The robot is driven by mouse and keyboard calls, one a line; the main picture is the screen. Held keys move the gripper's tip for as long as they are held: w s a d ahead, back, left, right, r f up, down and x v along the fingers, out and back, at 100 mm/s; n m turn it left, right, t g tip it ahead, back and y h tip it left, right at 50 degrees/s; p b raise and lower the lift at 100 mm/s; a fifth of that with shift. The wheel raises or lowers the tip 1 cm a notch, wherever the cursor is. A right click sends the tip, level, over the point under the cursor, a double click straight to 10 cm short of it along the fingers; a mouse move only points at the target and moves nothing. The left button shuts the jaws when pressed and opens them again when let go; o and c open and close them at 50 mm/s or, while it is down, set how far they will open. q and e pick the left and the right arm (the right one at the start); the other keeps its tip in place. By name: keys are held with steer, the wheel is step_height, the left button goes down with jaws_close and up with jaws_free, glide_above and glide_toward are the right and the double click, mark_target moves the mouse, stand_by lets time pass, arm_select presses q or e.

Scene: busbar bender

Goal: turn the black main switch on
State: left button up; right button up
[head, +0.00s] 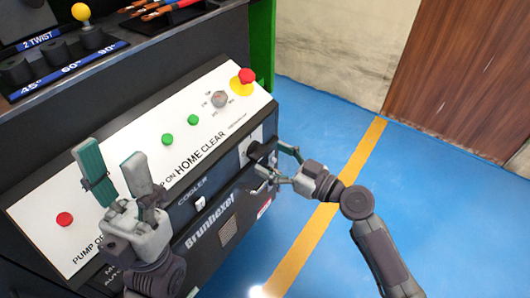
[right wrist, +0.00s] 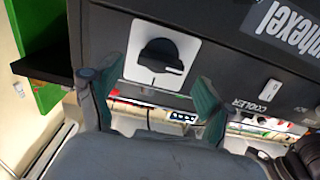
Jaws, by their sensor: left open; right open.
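The black main switch is a rotary knob on a white plate on the machine's lower front face. In the right wrist view the switch (right wrist: 160,56) shows clearly between and beyond my fingers, with its handle lying roughly crosswise. In the head view the switch (head: 257,151) is partly covered by my right gripper. My right gripper (head: 277,162) is open in front of it, its teal fingertips (right wrist: 147,88) spread either side of the knob with nothing between them. Contact with the knob cannot be told. My left gripper (head: 113,166) is open and empty above the white control panel.
The control panel (head: 150,170) carries a red emergency button (head: 246,76), a grey selector (head: 219,99), green buttons (head: 167,140) and a red button (head: 65,219). A white cooler switch (head: 200,203) sits left of the main switch. The blue floor (head: 320,120) at right is clear.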

mark_target(258, 152)
steer(key=shift+x, duration=1.25)
steer(key=c, duration=1.2)
steer(key=shift+o, duration=0.2)
